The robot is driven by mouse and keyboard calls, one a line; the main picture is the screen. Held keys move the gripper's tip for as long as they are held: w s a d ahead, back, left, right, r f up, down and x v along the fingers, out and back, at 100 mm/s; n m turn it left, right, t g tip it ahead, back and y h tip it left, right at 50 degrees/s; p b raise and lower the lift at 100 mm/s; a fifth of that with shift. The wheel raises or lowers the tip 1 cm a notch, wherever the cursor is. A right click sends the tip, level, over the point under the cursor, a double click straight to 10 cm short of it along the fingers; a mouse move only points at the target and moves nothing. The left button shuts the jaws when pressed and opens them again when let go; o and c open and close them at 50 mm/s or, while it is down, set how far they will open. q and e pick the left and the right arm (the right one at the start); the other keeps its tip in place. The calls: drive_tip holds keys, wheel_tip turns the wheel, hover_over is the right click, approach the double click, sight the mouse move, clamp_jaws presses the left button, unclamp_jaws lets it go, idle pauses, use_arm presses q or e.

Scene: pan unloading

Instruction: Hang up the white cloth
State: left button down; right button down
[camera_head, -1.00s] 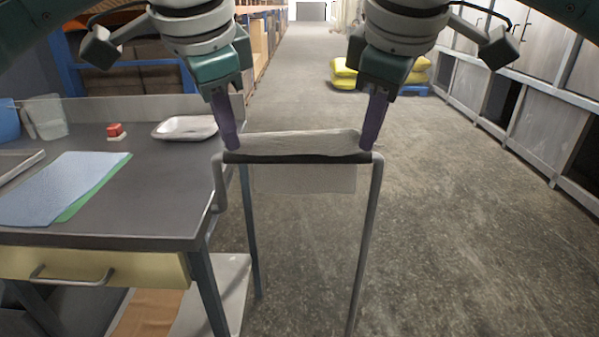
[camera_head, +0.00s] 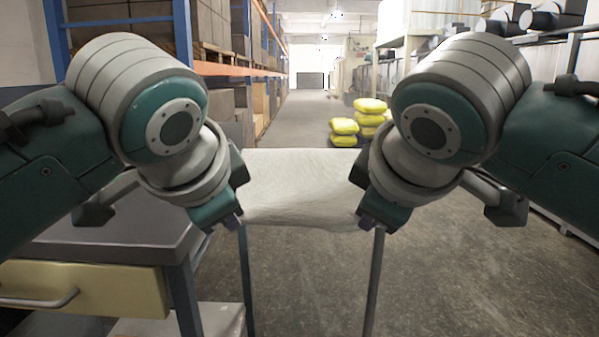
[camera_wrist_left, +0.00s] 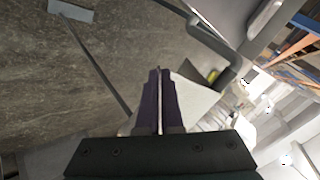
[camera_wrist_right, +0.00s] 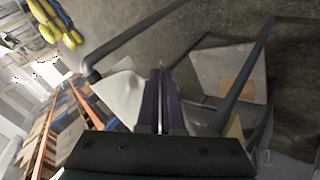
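The white cloth (camera_head: 300,188) is stretched between my two grippers above the metal rack, its lower edge sagging slightly. The rack's legs (camera_head: 371,285) show below it; the top bar is hidden in the head view, so I cannot tell whether the cloth touches it. A bent tube of the rack (camera_wrist_right: 140,38) shows in the right wrist view. My left gripper (camera_wrist_left: 160,74) has its purple fingers together, with cloth (camera_wrist_left: 198,98) beside and between them. My right gripper (camera_wrist_right: 161,74) is likewise closed, with cloth (camera_wrist_right: 120,92) at its fingers. In the head view, my arms mostly hide the fingers.
A dark-topped table (camera_head: 120,235) with a yellow drawer (camera_head: 85,288) stands at the left, close to the rack. Yellow sacks (camera_head: 370,105) are piled farther back. Shelving with boxes (camera_head: 210,40) lines the left. The floor right of the rack is clear.

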use_arm(q)
drive_tip(key=shift+a+f, duration=0.1)
drive_tip(key=shift+a, duration=0.15)
use_arm(e)
drive_tip(key=shift+d, duration=0.25)
use_arm(q)
drive_tip(key=c, duration=0.8)
unclamp_jaws()
drive_tip(key=shift+d, duration=0.2)
use_arm(e)
drive_tip(key=c, duration=0.8)
unclamp_jaws()
drive_tip(key=shift+a, duration=0.2)
